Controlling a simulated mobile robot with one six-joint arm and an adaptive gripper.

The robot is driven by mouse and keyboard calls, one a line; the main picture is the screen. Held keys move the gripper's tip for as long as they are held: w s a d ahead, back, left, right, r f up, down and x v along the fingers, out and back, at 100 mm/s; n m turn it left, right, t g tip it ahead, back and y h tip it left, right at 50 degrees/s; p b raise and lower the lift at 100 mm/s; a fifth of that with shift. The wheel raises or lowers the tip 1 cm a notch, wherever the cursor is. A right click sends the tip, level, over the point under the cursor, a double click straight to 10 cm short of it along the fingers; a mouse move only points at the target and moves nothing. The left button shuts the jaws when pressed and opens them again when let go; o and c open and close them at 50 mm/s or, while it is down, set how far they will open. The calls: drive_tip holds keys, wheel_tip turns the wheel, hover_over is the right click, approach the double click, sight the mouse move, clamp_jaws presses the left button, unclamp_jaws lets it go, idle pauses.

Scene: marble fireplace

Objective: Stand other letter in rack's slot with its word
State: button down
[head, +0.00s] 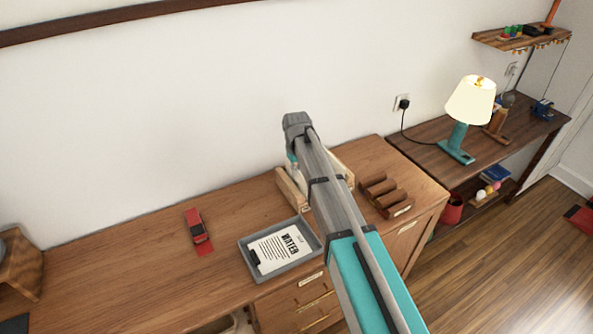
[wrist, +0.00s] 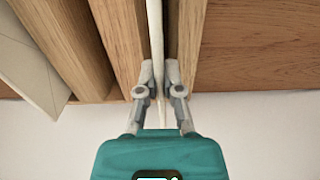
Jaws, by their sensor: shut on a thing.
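My gripper (wrist: 161,76) is shut on a thin cream letter (wrist: 155,35), seen edge-on in the wrist view. The letter is upright between two wooden bars of the rack (wrist: 188,40), in a narrow slot; I cannot tell whether it touches the bottom. Another pale letter (wrist: 30,55) shows at the left of the wrist view, tilted beside the rack's left bar. In the head view the rack (head: 290,190) is partly hidden behind my arm, and the gripper and held letter are mostly hidden too. No word on either letter is readable.
A lamp (head: 468,112) stands on the side table.

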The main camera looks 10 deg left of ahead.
drive_tip(key=shift+f, duration=0.2)
drive_tip(key=c, duration=0.7)
unclamp_jaws()
drive_tip(key=shift+r, duration=0.2)
drive_tip(key=shift+r+p, duration=4.35)
drive_tip(key=shift+p, duration=0.1)
drive_tip(key=s+d+m, duration=0.2)
drive_tip(key=s+d, duration=0.5)
drive_tip(key=d, duration=0.2)
drive_tip(key=s+d+m, duration=0.2)
drive_tip(key=s+d, duration=0.5)
drive_tip(key=d, duration=0.2)
drive_tip(key=s+d+m, duration=0.3)
drive_tip(key=s+d, duration=0.5)
drive_tip(key=d, duration=0.1)
drive_tip(key=shift+s+d, duration=0.1)
drive_tip(key=shift+d, duration=0.25)
